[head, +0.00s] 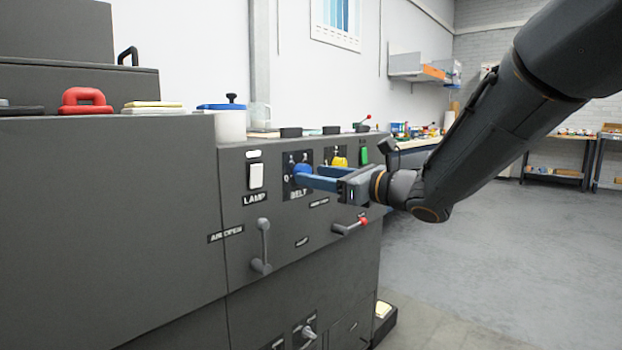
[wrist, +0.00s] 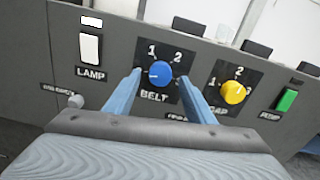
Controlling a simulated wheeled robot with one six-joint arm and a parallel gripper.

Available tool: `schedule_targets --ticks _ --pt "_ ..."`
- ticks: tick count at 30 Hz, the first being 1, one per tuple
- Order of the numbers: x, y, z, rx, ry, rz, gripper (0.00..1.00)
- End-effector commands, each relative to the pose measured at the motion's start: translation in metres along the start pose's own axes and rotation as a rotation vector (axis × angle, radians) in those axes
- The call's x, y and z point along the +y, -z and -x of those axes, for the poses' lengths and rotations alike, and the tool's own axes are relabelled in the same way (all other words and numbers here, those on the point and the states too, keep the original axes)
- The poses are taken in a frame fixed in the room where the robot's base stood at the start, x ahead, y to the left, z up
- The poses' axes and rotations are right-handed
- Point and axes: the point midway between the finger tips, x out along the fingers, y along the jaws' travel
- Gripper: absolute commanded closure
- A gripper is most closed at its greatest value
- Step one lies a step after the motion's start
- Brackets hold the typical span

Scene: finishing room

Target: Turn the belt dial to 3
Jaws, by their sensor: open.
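The blue belt dial (wrist: 161,73) sits on a dark plate above the BELT label. It also shows in the head view (head: 299,169), partly behind my fingers. In the wrist view, the numbers 1 and 2 are visible above the dial, and a light mark on the knob seems to face left. A 0 shows at the dial's left in the head view; the 3 is hidden or too unclear to read. My gripper (wrist: 160,82) is open, with one blue finger on each side of the dial. I cannot tell whether either finger touches it.
A white LAMP switch (wrist: 90,48) is left of the dial. A yellow dial (wrist: 234,91) and green switch (wrist: 287,100) are to its right. Open floor lies at the right.

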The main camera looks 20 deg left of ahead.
Motion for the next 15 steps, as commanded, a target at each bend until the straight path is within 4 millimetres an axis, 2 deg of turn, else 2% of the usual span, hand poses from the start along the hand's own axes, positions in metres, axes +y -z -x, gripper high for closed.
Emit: schedule_targets --ticks 3,6,15 --pt "0.0 0.001 -0.015 0.0 -0.001 0.0 0.5" --pt "0.0 0.001 -0.022 0.0 0.0 -0.001 0.5" --pt "-0.001 0.0 -0.025 0.0 0.002 -0.001 0.5"
